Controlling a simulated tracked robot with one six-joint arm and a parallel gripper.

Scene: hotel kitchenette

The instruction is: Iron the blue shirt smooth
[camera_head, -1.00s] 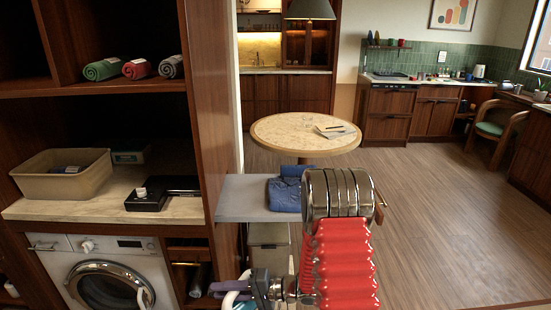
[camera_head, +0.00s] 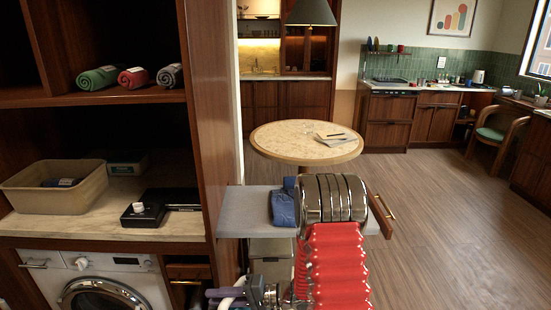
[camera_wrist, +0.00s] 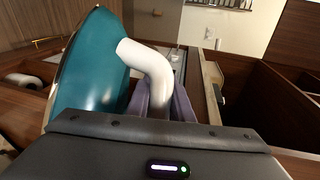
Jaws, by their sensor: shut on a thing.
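The blue shirt (camera_head: 283,208) lies folded or bunched on the grey board (camera_head: 243,210) in the head view; my arm hides its right side. My gripper (camera_wrist: 163,103) is shut on the white curved handle of a teal iron (camera_wrist: 95,65) in the wrist view. The iron is tilted on edge, with its metal rim to the left. In the head view, my gripper (camera_head: 238,292) and part of the white handle show at the bottom, below the board and apart from the shirt. The iron's teal body is hidden there.
A wooden cabinet panel (camera_head: 203,110) stands left of the board. A drawer front with a brass handle (camera_head: 381,214) juts out at its right. A round table (camera_head: 290,150) stands behind. A tan basket (camera_head: 55,192) and a black box (camera_head: 163,212) sit on the left counter. Floor on the right is clear.

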